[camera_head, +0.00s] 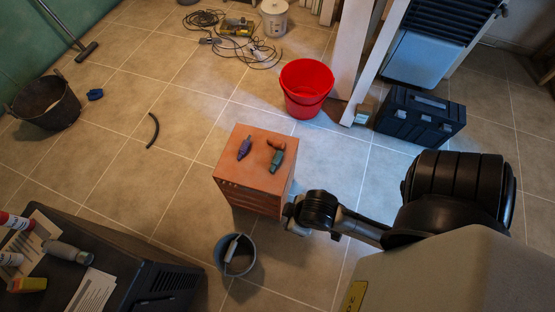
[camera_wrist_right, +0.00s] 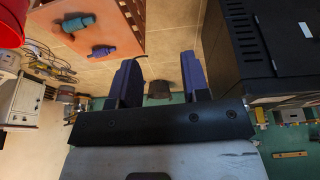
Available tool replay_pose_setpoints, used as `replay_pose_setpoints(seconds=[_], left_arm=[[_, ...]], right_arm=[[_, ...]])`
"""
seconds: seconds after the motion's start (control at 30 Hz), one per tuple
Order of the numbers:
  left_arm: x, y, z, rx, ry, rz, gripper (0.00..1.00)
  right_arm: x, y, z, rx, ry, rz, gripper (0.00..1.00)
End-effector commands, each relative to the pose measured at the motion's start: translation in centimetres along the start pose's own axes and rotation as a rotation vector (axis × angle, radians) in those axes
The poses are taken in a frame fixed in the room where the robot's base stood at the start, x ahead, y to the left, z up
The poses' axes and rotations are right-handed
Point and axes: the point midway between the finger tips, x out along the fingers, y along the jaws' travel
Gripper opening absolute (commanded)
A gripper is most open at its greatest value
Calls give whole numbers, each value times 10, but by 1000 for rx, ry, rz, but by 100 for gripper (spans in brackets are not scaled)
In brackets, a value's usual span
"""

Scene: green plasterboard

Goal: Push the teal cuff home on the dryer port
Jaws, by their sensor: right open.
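The teal cuff (camera_head: 276,162) lies on the orange crate (camera_head: 247,172), close to a small brown-orange piece (camera_head: 277,143) and right of a purple cuff (camera_head: 245,148). My right gripper (camera_wrist_right: 160,72) is open and empty, apart from the crate. My left gripper is not in view. A dark machine (camera_head: 160,283) with side vents stands at lower left; whether it is the dryer is unclear, and I make out no port.
A grey bucket (camera_head: 236,257) stands below the crate. A red bucket (camera_head: 306,90) and a black case (camera_head: 420,119) stand behind it, near a ladder-like frame. Cables (camera_head: 256,53) lie at the back. Spray cans and papers cover the machine's top. Tiled floor left of the crate is mostly clear.

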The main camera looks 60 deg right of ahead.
Motion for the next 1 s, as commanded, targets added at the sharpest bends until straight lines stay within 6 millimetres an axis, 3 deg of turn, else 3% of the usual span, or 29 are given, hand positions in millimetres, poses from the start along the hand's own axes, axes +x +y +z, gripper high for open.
replay_pose_setpoints(seconds=[0.33, 0.57, 0.8, 0.87, 1.0], left_arm=[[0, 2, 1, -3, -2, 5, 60], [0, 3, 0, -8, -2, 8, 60], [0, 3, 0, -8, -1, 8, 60], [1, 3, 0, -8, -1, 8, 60], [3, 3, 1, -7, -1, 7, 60]], right_arm=[[0, 5, -1, -11, 2, 12, 43], [0, 4, -1, -7, 3, 9, 65], [0, 1, -2, 1, 6, 2, 65], [-1, 2, -8, 0, 21, 5, 65], [-6, 15, -45, -21, 103, 36, 65]])
